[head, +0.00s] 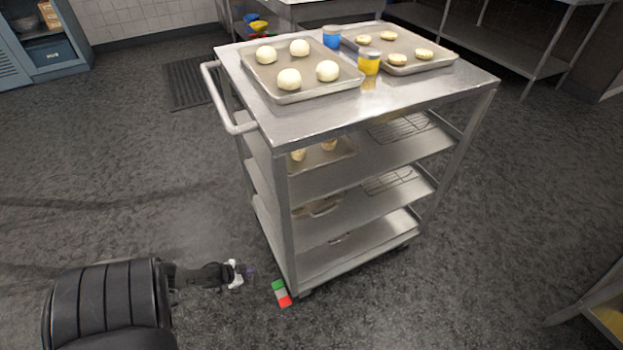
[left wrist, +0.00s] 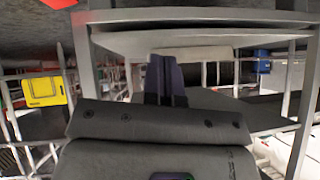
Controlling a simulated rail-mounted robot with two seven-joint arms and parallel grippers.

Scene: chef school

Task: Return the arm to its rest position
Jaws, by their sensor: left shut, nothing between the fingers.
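My left gripper (head: 250,270) is low over the dark floor in the head view, to the left of the steel cart's lower corner. It is shut and holds nothing. In the left wrist view its dark fingers (left wrist: 165,80) show together in the middle, with a pale shelf surface and metal posts behind them. My left arm comes in from the lower left of the head view. My right gripper is in neither view.
A steel cart (head: 310,122) stands close by, with trays of dough balls (head: 289,79) and flat rounds (head: 397,59), plus blue (head: 332,37) and yellow (head: 369,62) jars on top. A green, white and red item (head: 281,293) lies by its base. Floor at left is clear.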

